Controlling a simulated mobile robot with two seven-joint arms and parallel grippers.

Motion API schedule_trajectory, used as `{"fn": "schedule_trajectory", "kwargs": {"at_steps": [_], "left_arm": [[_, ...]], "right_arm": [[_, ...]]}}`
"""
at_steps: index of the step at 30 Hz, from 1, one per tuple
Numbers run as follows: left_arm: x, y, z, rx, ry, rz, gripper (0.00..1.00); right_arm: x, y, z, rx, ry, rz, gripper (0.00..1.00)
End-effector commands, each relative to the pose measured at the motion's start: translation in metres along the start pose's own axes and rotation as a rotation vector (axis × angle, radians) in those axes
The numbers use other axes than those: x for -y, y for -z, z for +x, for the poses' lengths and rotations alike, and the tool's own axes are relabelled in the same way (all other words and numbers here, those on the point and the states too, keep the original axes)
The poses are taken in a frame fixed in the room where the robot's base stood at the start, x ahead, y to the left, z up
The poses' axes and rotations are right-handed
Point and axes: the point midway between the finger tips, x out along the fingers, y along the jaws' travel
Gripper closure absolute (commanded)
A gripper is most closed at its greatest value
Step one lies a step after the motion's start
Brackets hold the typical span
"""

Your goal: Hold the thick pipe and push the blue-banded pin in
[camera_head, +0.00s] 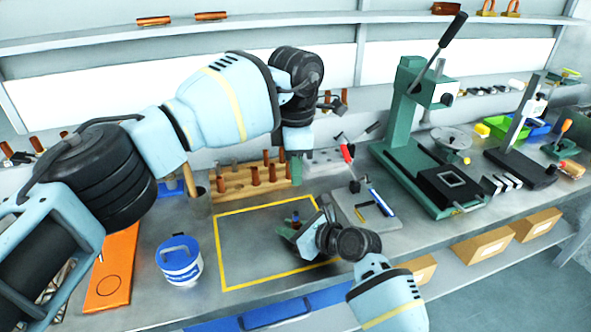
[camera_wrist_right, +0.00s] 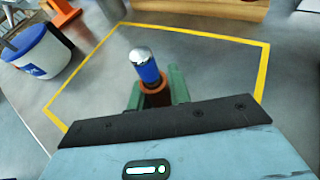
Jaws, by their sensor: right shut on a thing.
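My right gripper (camera_head: 291,229) is low over the yellow-outlined area of the bench. In the right wrist view its green fingers (camera_wrist_right: 157,92) are shut on the thick copper-brown pipe (camera_wrist_right: 157,98). The blue-banded pin (camera_wrist_right: 148,72) stands upright in the pipe's upper end, its blue band and silver top showing above the rim. How deep it sits is hidden. It also shows small in the head view (camera_head: 295,215). My left gripper (camera_head: 296,170) points down by the right end of the wooden rack, away from the pin; whether its fingers are apart or hold something is unclear.
The wooden rack (camera_head: 232,193) with several copper-brown pegs stands behind the yellow outline (camera_head: 222,255). A blue-and-white tub (camera_head: 181,268) and an orange board (camera_head: 113,265) are at left. A green press (camera_head: 415,170) and a grey plate (camera_head: 350,212) with tools are at right.

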Motion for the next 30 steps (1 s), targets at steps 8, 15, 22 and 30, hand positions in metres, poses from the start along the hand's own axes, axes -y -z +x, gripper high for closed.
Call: {"fn": "schedule_trajectory", "kwargs": {"at_steps": [8, 15, 22, 30], "left_arm": [[0.000, 0.000, 0.000, 0.000, 0.000, 0.000, 0.79], [0.000, 0.000, 0.000, 0.000, 0.000, 0.000, 0.79], [0.000, 0.000, 0.000, 0.000, 0.000, 0.000, 0.79], [0.000, 0.000, 0.000, 0.000, 0.000, 0.000, 0.79]], "right_arm": [[0.000, 0.000, 0.000, 0.001, 0.000, 0.000, 0.62], [0.000, 0.000, 0.000, 0.000, 0.000, 0.000, 0.55], [0.000, 0.001, -0.006, 0.000, 0.000, 0.001, 0.55], [0.000, 0.001, -0.043, 0.001, 0.002, -0.001, 0.55]]}}
